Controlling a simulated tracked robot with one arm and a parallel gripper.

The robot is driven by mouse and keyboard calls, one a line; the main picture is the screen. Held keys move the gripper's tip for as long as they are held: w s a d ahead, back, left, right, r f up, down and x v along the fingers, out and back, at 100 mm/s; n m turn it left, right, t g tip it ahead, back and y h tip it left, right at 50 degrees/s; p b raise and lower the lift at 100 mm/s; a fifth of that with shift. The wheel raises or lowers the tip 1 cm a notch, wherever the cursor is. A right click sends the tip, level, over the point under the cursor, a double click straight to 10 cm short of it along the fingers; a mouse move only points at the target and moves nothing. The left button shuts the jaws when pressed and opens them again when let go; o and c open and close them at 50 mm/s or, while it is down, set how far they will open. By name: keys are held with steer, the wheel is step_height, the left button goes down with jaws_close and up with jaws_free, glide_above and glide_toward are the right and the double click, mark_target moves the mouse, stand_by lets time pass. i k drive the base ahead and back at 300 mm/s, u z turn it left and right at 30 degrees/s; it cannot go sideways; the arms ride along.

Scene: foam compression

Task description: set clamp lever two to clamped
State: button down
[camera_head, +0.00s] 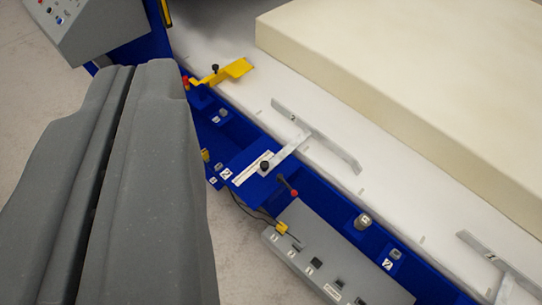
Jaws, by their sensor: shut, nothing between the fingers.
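My gripper (132,72) is shut and empty. Its large grey fingers fill the left of the view, apart from the levers. Right of it, on the blue frame, a small dark lever with a red knob (293,192) sticks up beside a slide with a black knob (265,166). A "2" label (225,174) is on the blue plate near this slide, so this looks like clamp lever two. The slide's pale arm joins a grey stop bar (318,136), also marked 2, on the white bed. I cannot tell whether the lever is clamped.
A thick cream foam block (430,80) lies on the white bed (215,45). A yellow stop (236,70) with another red knob (185,82) is further up the rail. A grey switch box (330,262) and another stop bar (500,262) lie lower right. A control panel (95,25) stands upper left.

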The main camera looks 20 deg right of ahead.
mark_target(279, 178)
steer(key=z, duration=0.2)
steer(key=i, duration=0.95)
steer(key=z, duration=0.5)
